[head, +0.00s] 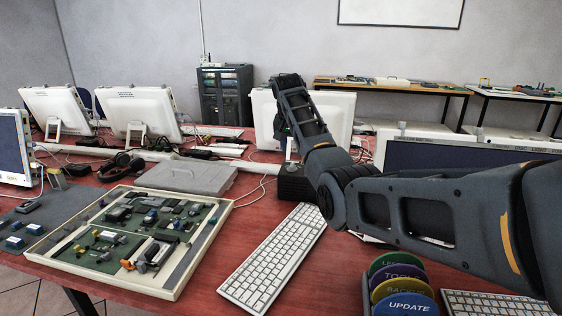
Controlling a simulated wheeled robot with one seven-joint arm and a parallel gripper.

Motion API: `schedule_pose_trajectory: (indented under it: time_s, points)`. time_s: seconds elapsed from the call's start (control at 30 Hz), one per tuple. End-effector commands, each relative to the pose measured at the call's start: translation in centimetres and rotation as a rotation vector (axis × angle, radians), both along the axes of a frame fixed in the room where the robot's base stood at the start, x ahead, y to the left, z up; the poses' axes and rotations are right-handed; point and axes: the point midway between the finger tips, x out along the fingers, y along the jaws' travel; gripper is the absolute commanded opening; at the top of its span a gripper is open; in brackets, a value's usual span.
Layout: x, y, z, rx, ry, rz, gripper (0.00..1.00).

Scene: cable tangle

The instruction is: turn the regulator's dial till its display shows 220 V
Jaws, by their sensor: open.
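A dark box (293,185) stands on the red table just left of my arm's elbow. It may be the regulator, but I cannot make out a dial or a display showing a voltage. My gripper (287,143) hangs down behind my forearm, above the dark box and mostly hidden. It is open, and I see nothing held in it. I cannot tell whether it touches the box.
A white keyboard (272,259) lies in front of the box. A framed board of parts (208,238) and a grey case (187,177) are at the left. Monitors (141,112) stand behind, with loose cables. Coloured discs (404,304) sit at the front right.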

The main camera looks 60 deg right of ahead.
Motion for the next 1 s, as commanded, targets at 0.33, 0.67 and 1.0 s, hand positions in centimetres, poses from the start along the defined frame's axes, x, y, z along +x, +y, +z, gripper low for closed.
schedule_pose_trajectory:
  time_s: [0.33,0.67,1.0]
  points:
    - [0.3,-1.0,-3.0,0.001,0.003,0.0,0.4]
    - [1.0,-2.5,-6.9,0.0,0.0,0.0,0.4]
    - [1.1,-2.8,-7.5,-0.001,-0.001,0.0,0.4]
